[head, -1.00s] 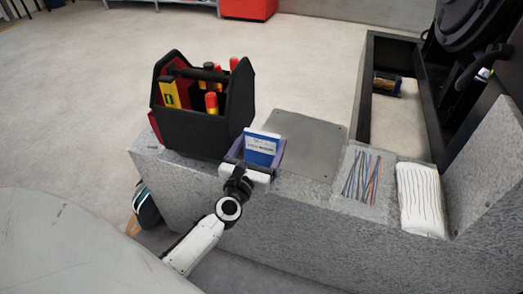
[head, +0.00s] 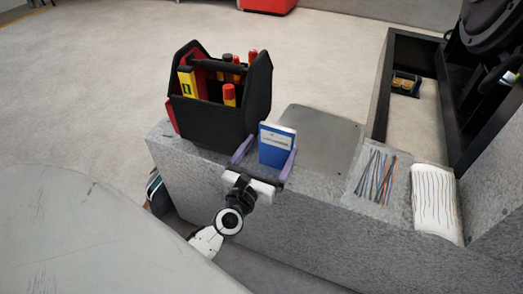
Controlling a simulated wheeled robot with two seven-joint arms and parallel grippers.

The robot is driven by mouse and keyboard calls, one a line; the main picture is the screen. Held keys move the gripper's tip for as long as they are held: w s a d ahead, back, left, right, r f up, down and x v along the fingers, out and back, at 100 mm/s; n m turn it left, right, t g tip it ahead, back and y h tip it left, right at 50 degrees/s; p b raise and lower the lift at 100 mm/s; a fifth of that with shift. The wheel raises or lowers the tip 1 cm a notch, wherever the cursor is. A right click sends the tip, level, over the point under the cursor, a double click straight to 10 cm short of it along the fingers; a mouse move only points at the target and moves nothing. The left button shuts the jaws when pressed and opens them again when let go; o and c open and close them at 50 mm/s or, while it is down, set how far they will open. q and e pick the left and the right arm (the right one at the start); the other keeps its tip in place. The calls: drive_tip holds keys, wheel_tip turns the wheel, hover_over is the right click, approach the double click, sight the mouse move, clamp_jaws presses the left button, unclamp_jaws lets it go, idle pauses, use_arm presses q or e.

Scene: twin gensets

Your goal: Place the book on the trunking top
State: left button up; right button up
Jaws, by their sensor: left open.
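The blue book (head: 276,146) with a white label and pale page edges stands upright on the speckled grey ledge (head: 320,185), just left of a flat grey metal plate (head: 318,138). I cannot tell whether the plate or the ledge is the trunking top. My left gripper (head: 268,148) comes from the near side with its purple fingers spread, one on each side of the book. A gap shows between the left finger and the book; the right finger lies close to its right edge, and I cannot tell whether they touch. My right gripper is not in view.
A black toolbox (head: 222,120) with red and yellow tools stands close left of the book. Right of the plate lie several coloured cables (head: 376,177) and a lined white pad (head: 434,200). A black frame (head: 440,110) rises at the right. The plate is bare.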

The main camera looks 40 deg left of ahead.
use_arm(q)
drive_tip(key=s+d+f+m+g+h, duration=0.3)
drive_tip(key=s+d+m, duration=0.35)
drive_tip(key=m, duration=0.55)
drive_tip(key=s+d+f+m+h, duration=0.5)
drive_tip(key=d+m, duration=0.3)
drive_tip(key=m, duration=0.3)
drive_tip(key=s+d+f+m+g, duration=0.2)
drive_tip(key=s+f+m+g, duration=0.3)
drive_tip(key=s+m, duration=0.5)
wheel_tip(320, 180, down, 3)
drive_tip(key=m, duration=0.8)
drive_tip(key=shift+s+r+g+y+b, duration=0.2)
drive_tip(key=shift+g+y+b, duration=0.1)
drive_tip(key=shift+y, duration=0.1)
